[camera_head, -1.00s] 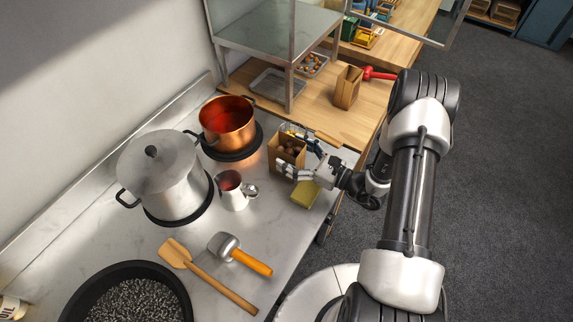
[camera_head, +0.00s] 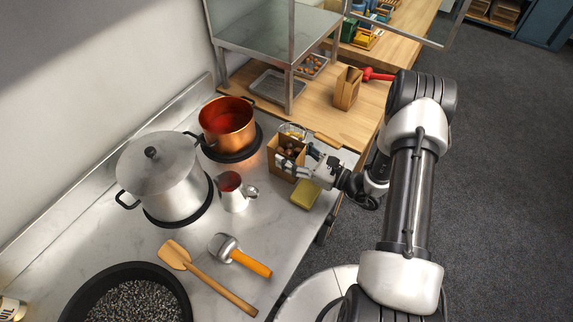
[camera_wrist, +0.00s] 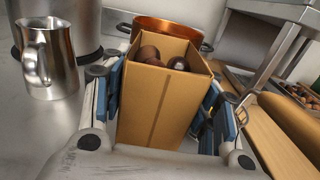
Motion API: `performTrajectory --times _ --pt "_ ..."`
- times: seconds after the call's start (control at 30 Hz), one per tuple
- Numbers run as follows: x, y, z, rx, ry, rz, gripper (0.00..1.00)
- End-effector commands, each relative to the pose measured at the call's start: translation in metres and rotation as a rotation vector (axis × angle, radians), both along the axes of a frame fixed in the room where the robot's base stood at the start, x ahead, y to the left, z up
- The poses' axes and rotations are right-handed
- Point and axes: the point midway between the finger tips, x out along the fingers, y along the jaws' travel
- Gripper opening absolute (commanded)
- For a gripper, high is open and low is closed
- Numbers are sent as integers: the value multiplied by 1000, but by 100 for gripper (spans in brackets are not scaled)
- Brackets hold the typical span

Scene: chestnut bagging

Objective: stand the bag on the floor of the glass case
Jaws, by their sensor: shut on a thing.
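A brown paper bag (camera_head: 283,164), open at the top with dark chestnuts inside, stands upright at the counter's right side. It fills the middle of the wrist view (camera_wrist: 155,105). My gripper (camera_head: 300,160) is shut on the bag, with blue-padded fingers on its left and right sides in the wrist view. Whether the bag's base touches the counter is hidden. The glass case (camera_head: 285,53), with a metal frame and a grey floor, stands on legs over the wooden board at the back. Its floor looks bare where visible.
A copper pot (camera_head: 227,128) stands just left of the bag, with a steel pitcher (camera_head: 233,195) nearer. A yellow sponge (camera_head: 305,194) lies by my gripper.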

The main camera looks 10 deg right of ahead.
Motion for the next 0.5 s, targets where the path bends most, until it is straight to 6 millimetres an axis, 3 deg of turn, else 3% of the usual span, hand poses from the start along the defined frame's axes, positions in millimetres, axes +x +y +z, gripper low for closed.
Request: performTrajectory --times 0.5 --pt "0 0 1 1 -1 0 0"
